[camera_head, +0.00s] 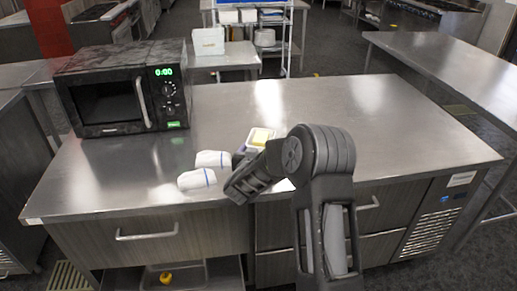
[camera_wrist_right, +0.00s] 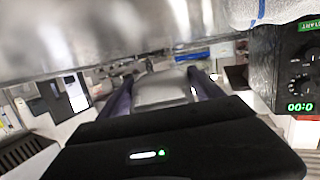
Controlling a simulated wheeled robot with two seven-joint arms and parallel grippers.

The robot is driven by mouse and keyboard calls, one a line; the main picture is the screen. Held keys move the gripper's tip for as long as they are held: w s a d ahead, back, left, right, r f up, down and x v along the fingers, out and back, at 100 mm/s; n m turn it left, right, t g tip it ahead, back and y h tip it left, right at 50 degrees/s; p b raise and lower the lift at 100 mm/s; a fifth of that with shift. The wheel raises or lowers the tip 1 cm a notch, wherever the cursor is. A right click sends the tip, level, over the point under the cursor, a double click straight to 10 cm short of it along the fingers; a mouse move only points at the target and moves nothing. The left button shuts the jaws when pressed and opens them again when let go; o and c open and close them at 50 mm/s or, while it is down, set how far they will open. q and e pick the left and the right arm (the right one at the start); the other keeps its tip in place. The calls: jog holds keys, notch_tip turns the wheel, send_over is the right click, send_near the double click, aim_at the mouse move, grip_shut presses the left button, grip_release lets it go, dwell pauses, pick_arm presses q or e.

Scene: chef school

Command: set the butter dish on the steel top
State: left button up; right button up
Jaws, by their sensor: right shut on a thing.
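In the right wrist view a whitish body of the dish (camera_wrist_right: 165,88) sits between the two fingers. I cannot tell whether the dish touches the steel top or is just above it. My left gripper is not in view.
Two white rolled cloths with blue stripes, one farther (camera_head: 212,159) and one nearer (camera_head: 197,179), lie just left of my right gripper. A black microwave (camera_head: 120,92) stands at the back left. The right side of the steel top is clear.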

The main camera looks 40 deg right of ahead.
jog(key=shift+f+b, duration=2.25)
jog(key=shift+f, duration=1.1)
